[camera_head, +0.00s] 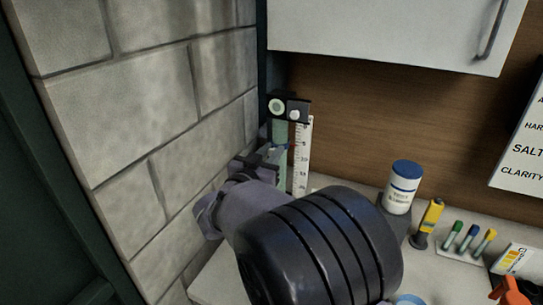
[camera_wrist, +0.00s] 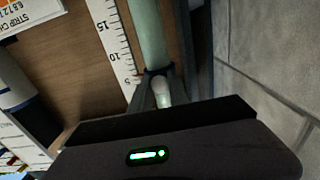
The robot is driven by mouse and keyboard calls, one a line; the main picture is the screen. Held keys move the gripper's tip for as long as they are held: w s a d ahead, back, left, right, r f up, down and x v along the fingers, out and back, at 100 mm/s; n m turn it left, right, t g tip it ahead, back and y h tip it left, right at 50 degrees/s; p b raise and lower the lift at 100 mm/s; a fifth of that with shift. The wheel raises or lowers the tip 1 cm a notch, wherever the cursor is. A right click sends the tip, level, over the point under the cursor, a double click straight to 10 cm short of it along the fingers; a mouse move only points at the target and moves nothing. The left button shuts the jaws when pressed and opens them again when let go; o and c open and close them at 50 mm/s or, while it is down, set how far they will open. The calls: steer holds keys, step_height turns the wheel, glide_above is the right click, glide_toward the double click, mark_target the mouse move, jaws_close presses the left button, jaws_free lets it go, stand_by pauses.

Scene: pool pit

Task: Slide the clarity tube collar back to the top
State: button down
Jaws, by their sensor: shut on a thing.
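The clarity tube (camera_head: 280,133) is a pale green upright cylinder in the corner by the block wall, with a black head piece (camera_head: 288,107) on top. A white ruler (camera_head: 302,155) stands along its right side. In the wrist view the green tube (camera_wrist: 150,35) runs beside the ruler (camera_wrist: 110,35) down to my gripper (camera_wrist: 157,76). The fingers are closed around the tube at the collar, a grey piece with a small reddish mark (camera_wrist: 138,79) by the scale. The fingers mostly hide the collar. In the head view my gripper (camera_head: 271,152) is at the tube, below the head piece.
A white bottle with a blue lid (camera_head: 403,186) stands right of the tube. Beyond it are a yellow tool (camera_head: 430,220) and several coloured markers (camera_head: 468,240). The block wall (camera_head: 150,110) is close on the left. A white cabinet (camera_head: 400,32) overhangs the counter.

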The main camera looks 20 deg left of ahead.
mark_target(277, 124)
step_height(277, 124, up, 7)
steer(key=p, duration=0.3)
steer(key=shift+f+p, duration=0.15)
steer(key=shift+p, duration=0.15)
steer(key=c, duration=1.3)
jaws_free()
steer(key=shift+f, duration=0.1)
steer(key=s, duration=0.5)
steer(key=s+a+p, duration=0.1)
steer(key=s, duration=0.5)
steer(key=s+p, duration=0.1)
steer(key=s, duration=0.5)
steer(key=shift+s+a, duration=0.15)
steer(key=shift+a, duration=0.05)
